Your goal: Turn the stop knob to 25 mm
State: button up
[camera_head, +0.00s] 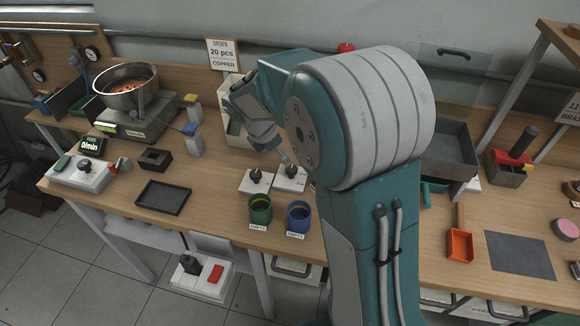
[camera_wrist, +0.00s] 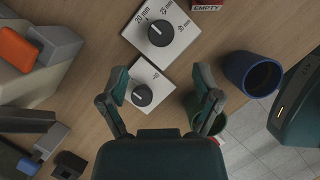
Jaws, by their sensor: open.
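The stop knob (camera_wrist: 161,33) is a round black knob on a white plate with mm marks, at the top of the wrist view. Its white pointer line appears to face the 20 mm mark; 25 mm is printed further round to the right. In the head view this knob (camera_head: 291,171) is on the right-hand plate, partly behind my arm. A second black knob (camera_wrist: 142,95) on a similar white plate is below it in the wrist view. My gripper (camera_wrist: 161,78) is open and empty, fingers apart, pointing toward the plates; it touches neither knob visibly.
A green cup (camera_head: 260,210) and a blue cup (camera_head: 298,217) stand just in front of the plates, near the bench edge. A black tray (camera_head: 163,197) lies to the left. A white bin (camera_head: 233,130) stands behind.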

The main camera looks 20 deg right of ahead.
aim_at(291, 168)
jog(key=x, duration=0.7)
jog(key=shift+d+f, duration=0.1)
jog(key=shift+f, duration=0.3)
grip_shut()
